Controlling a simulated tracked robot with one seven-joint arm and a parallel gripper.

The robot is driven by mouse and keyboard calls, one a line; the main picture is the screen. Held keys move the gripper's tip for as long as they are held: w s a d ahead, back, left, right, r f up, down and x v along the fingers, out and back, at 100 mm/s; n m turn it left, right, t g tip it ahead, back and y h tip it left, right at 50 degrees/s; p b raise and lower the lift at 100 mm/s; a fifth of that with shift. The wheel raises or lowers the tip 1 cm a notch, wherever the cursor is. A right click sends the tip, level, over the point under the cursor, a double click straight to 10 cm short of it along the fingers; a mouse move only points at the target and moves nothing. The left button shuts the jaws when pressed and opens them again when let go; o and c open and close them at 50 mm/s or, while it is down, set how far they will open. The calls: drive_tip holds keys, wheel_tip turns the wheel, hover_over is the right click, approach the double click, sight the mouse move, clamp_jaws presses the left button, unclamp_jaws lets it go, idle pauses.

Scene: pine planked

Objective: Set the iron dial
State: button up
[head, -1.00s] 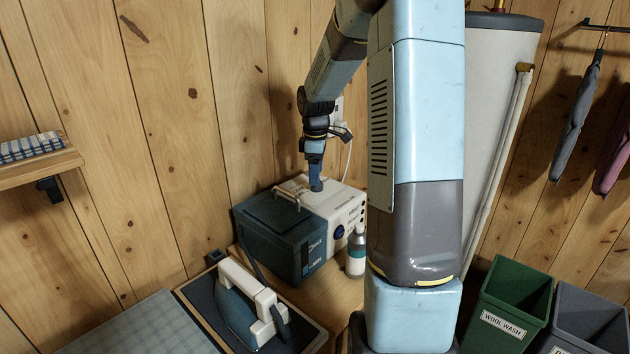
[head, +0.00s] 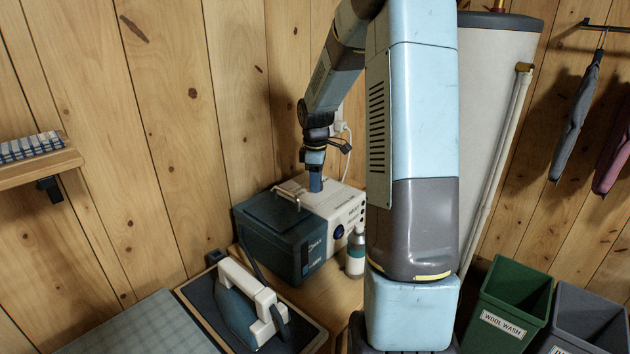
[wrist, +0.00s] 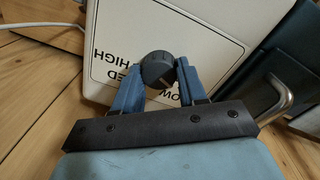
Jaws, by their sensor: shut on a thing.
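The dial (wrist: 157,68) is a dark grey round knob on the white top panel (wrist: 110,42) of the iron's station. My gripper (wrist: 158,66) has its two blue fingers on either side of the knob, shut on it. The panel's label appears upside down and partly covered; "HIGH" and the ends of two other words show.
A metal handle (wrist: 278,98) stands up beside the dial. The iron (head: 250,300) rests on its pad in front of the station. A bottle (head: 356,252) stands close to the station's right. A plank wall is behind; bins (head: 512,305) are at the right.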

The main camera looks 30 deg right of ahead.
drive_tip(key=c, duration=0.4)
drive_tip(key=shift+m, duration=0.4)
drive_tip(key=m, duration=0.3)
drive_tip(key=shift+a+m, duration=0.1)
drive_tip(key=shift+m, duration=0.2)
drive_tip(key=m, duration=0.3)
drive_tip(key=shift+w+m, duration=0.1)
drive_tip(key=shift+m, duration=0.3)
drive_tip(key=m, duration=0.5)
drive_tip(key=shift+g, duration=0.3)
drive_tip(key=m, duration=0.4)
drive_tip(key=shift+m, duration=0.4)
